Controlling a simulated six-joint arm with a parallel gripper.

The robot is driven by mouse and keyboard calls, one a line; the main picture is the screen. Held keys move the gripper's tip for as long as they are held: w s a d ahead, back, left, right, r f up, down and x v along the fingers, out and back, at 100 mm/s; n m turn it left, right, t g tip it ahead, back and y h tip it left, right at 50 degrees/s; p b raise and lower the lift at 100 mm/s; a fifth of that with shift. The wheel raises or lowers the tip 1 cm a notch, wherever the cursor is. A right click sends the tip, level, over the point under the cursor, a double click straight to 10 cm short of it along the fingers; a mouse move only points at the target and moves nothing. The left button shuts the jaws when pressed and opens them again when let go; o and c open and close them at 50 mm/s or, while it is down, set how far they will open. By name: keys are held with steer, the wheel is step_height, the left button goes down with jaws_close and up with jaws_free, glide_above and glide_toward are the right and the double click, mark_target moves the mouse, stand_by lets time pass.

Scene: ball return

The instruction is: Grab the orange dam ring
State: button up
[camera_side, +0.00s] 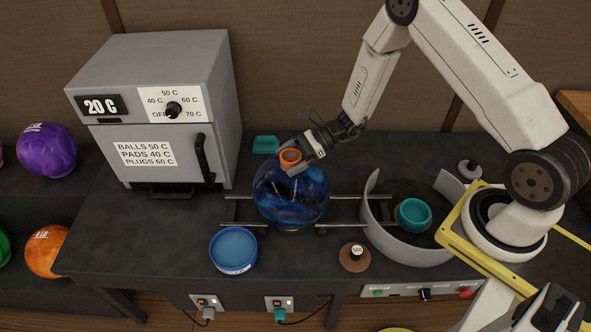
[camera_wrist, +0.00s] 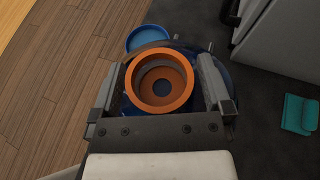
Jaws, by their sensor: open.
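The orange dam ring (camera_side: 290,156) sits on top of the blue bowling ball (camera_side: 290,193), which rests on metal rails. In the wrist view the orange ring (camera_wrist: 162,58) stands between my fingers, with a dark opening in its middle. My gripper (camera_side: 304,158) is at the top of the ball, and in the wrist view my gripper (camera_wrist: 160,90) has one finger on each side of the ring. The jaws are open, with a small gap to the ring visible on both sides. The ring's lower edge against the ball is partly hidden.
A grey oven (camera_side: 150,110) reading 20 C stands at left. The dark bench front left is clear.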

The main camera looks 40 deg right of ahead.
steer(key=shift+w+a+f, duration=0.15)
steer(key=shift+a+f, duration=0.05)
steer(key=shift+a, duration=0.15)
steer(key=c, duration=1.1)
steer(key=shift+r, duration=0.15)
steer(key=shift+r, duration=0.7)
steer(key=s+r, duration=0.3)
steer(key=s, duration=0.1)
steer(key=s+d+r, duration=0.1)
steer(key=s+r, duration=0.3)
steer(key=s, duration=0.1)
steer(key=s+r, duration=0.4)
steer(key=s, duration=0.1)
steer(key=shift+d+r, duration=0.2)
